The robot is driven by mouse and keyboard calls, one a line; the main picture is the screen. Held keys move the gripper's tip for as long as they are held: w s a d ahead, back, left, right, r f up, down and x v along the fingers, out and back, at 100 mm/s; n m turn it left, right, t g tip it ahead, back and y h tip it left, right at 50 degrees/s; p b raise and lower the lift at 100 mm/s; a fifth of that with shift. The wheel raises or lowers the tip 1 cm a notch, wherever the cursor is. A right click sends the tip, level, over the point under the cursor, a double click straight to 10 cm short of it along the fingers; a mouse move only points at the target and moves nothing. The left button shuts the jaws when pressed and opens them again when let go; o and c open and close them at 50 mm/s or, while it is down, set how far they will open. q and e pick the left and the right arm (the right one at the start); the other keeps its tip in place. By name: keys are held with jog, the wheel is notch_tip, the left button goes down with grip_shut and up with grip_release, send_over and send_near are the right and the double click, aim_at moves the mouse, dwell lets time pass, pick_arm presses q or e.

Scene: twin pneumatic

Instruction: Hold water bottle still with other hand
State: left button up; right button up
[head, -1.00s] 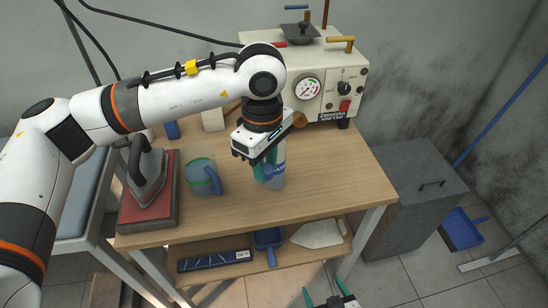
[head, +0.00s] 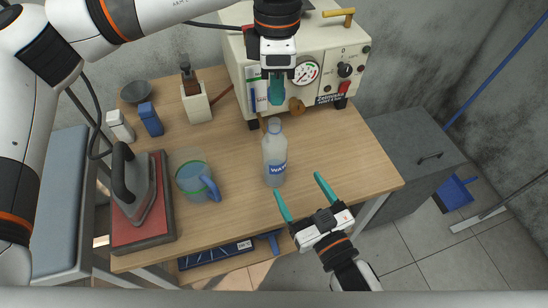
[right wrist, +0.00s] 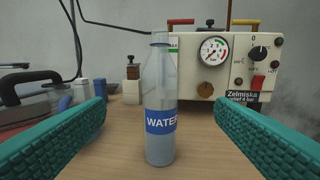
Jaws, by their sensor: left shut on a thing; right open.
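A clear water bottle (head: 275,160) with a blue WATER label stands upright on the wooden table (head: 235,220). It also shows between my right fingers in the right wrist view (right wrist: 160,95). My left gripper (head: 276,98) is above and behind the bottle in the head view, apart from it. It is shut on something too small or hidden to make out. My right gripper (head: 299,192) is open, low at the table's front edge, its teal fingers pointing at the bottle without touching it.
A jug with a blue handle (head: 193,180) stands left of the bottle, beside an iron on a red-topped pad (head: 157,225). A machine with a gauge (head: 337,65) stands behind. The tabletop right of the bottle is clear.

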aim_at(280, 156)
pick_arm(q)
jog(key=shift+w+a+f, duration=0.1)
jog(key=shift+w+a, duration=0.05)
jog(key=shift+w, duration=0.25)
pick_arm(e)
jog(key=x, duration=1.1)
jog(key=shift+w+f, duration=0.1)
jog(key=shift+w, duration=0.05)
pick_arm(q)
jog(key=shift+s, duration=0.1)
pick_arm(e)
jog(key=shift+w+a, duration=0.3)
jog(key=shift+w, duration=0.3)
jog(key=c, duration=1.5)
pick_arm(q)
jog(key=shift+f, duration=2.5)
